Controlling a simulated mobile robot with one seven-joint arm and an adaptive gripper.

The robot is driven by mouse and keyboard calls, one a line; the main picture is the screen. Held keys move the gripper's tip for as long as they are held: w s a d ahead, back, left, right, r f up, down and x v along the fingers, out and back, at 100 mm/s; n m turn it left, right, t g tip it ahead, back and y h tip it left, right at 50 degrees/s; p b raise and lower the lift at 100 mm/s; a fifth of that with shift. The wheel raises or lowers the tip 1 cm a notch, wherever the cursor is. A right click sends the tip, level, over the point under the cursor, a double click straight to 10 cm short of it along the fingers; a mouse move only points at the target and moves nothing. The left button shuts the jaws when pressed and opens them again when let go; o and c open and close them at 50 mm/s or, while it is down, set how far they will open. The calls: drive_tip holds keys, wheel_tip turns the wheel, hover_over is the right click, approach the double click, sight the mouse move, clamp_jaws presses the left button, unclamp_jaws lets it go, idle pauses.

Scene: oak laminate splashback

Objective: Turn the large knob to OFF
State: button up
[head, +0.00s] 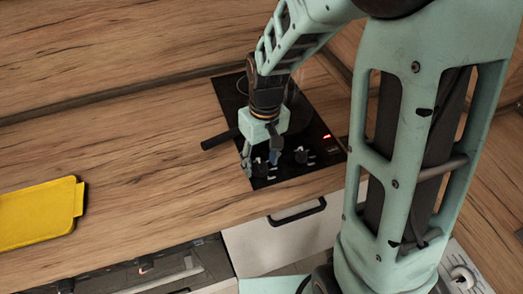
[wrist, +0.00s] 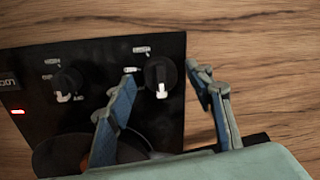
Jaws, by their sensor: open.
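A black cooktop panel (wrist: 110,60) carries two black knobs, each with a white pointer mark toward the bottom of the wrist view. The knob on the right in the wrist view (wrist: 160,72) looks slightly the larger. The other knob (wrist: 67,82) is to its left; it also shows in the head view (head: 301,155). In the head view my gripper (head: 259,168) partly hides that knob.
A red light (head: 327,136) glows on the panel. A black handle (head: 218,139) sticks out left of the cooktop, close to my gripper. A yellow board (head: 38,214) lies far left on the wooden counter (head: 130,160). A drawer handle (head: 297,212) is below the front edge.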

sight(263, 165)
wheel_tip(263, 165, up, 12)
drive_tip(key=shift+w+d+f, duration=0.15)
drive_tip(key=shift+d+f, duration=0.1)
drive_tip(key=shift+d, duration=0.05)
idle(0.3)
